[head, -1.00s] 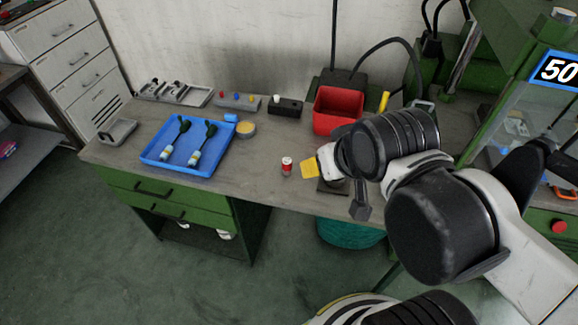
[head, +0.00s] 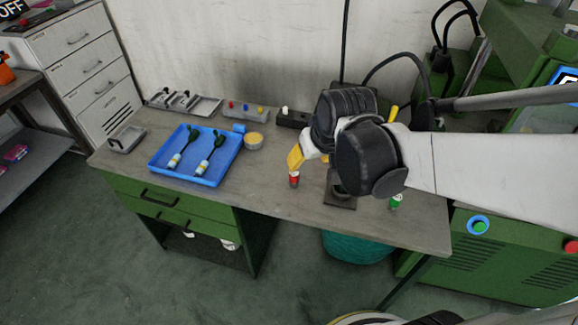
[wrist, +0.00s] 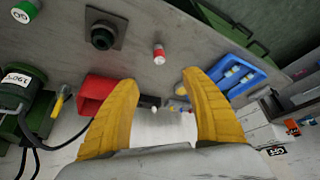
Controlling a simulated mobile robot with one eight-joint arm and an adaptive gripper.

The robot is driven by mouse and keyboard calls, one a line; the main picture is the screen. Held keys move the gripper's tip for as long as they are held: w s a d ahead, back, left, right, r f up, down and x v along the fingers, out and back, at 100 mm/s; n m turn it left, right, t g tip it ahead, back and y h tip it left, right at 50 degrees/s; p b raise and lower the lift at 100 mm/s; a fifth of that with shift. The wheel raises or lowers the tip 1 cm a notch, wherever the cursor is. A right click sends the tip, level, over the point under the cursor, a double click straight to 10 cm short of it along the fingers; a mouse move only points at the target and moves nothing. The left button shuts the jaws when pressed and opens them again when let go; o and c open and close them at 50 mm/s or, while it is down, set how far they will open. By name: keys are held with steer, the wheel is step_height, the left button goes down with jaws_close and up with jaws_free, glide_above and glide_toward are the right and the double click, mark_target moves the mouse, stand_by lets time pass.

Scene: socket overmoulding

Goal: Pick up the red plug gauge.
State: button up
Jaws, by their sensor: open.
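The red plug gauge (head: 294,181) is a small red and white cylinder standing on the front part of the grey bench. In the wrist view the red plug gauge (wrist: 158,54) shows between and just beyond my fingertips, apart from both. My gripper (wrist: 160,77) has two yellow fingers spread wide with nothing between them. In the head view my gripper (head: 296,158) is right by the gauge's upper end, and whether it touches cannot be told there.
A blue tray (head: 157,164) with two dark-handled tools lies to the left. A dark fixture (head: 340,203) stands close on the right, with a green and white cylinder (head: 396,202) beyond it. A red bin (wrist: 97,92) is behind. Bench (head: 262,190) left of the gauge is clear.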

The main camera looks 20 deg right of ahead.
mark_target(295, 175)
steer(key=shift+n+g, duration=0.4)
steer(key=shift+g, duration=0.2)
steer(key=b+x, duration=0.1)
steer(key=x, duration=0.4)
steer(key=w+x, duration=0.1)
steer(key=x, duration=0.5)
steer(key=w+b+x, duration=0.1)
steer(key=x, duration=0.5)
steer(key=shift+r+b, duration=0.3)
steer(key=b+x, duration=0.1)
steer(key=x, duration=0.1)
steer(key=b+x, duration=0.2)
steer(key=x, duration=0.1)
steer(key=shift+w+d, duration=0.15)
steer(key=shift+w, duration=0.35)
jaws_close()
